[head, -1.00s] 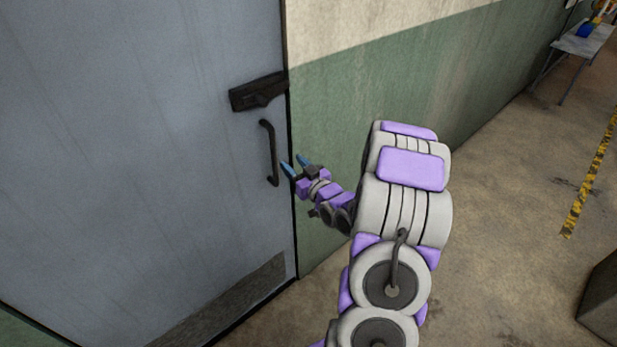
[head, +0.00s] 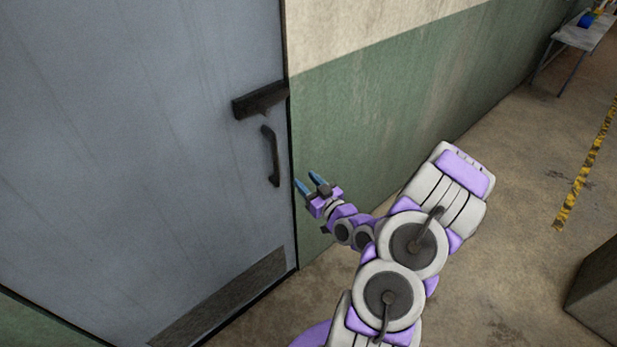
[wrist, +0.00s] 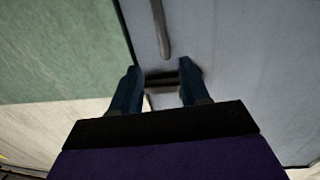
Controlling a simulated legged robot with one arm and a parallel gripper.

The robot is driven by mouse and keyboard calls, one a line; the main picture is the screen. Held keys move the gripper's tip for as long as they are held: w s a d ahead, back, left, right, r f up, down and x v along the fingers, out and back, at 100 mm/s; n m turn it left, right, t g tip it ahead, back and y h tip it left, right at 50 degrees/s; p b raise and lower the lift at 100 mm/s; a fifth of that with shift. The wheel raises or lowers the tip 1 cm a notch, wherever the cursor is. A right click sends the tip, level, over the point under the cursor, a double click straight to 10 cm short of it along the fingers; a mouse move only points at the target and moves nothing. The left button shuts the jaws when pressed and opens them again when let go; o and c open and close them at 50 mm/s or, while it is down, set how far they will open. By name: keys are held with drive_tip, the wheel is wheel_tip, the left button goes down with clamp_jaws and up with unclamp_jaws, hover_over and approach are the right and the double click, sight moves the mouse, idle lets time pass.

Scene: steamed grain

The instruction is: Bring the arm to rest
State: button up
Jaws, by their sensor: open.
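My gripper (head: 309,183) is open and empty, with its two blue fingers apart. In the head view it is in front of the green wall, a little right of the door's edge and below the handle's level. My arm is bent, with its elbow out to the right. In the wrist view the gripper's fingers (wrist: 157,88) point toward the door, with nothing between them that they touch. The grey door (head: 140,150) looks shut. Its dark handle (head: 271,157) is just left of the gripper and apart from it.
A dark box-like latch (head: 260,100) sits above the handle. The green and cream wall (head: 400,90) runs off to the right. A dark block (head: 598,300) is at lower right.

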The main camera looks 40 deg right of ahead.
drive_tip(key=shift+s, duration=0.1)
idle(0.6)
drive_tip(key=a+f+n+g+y+b, duration=0.1)
drive_tip(key=a+f+n+g+b, duration=0.25)
drive_tip(key=a+g, duration=0.6)
drive_tip(key=s+a+r+g+b, duration=0.1)
drive_tip(key=s+a+r+g, duration=0.2)
drive_tip(key=s+a, duration=0.3)
drive_tip(key=s+a+r+m+g+b, duration=0.1)
drive_tip(key=s+a+r+g, duration=0.3)
drive_tip(key=s, duration=1)
drive_tip(key=s+a+r+m+g+b, duration=0.1)
drive_tip(key=s+a+r+g, duration=0.2)
drive_tip(key=s+a+r, duration=0.2)
drive_tip(key=s+a, duration=0.3)
drive_tip(key=s, duration=0.2)
drive_tip(key=shift+s, duration=0.15)
drive_tip(key=shift+r+m, duration=0.1)
drive_tip(key=shift+m, duration=0.15)
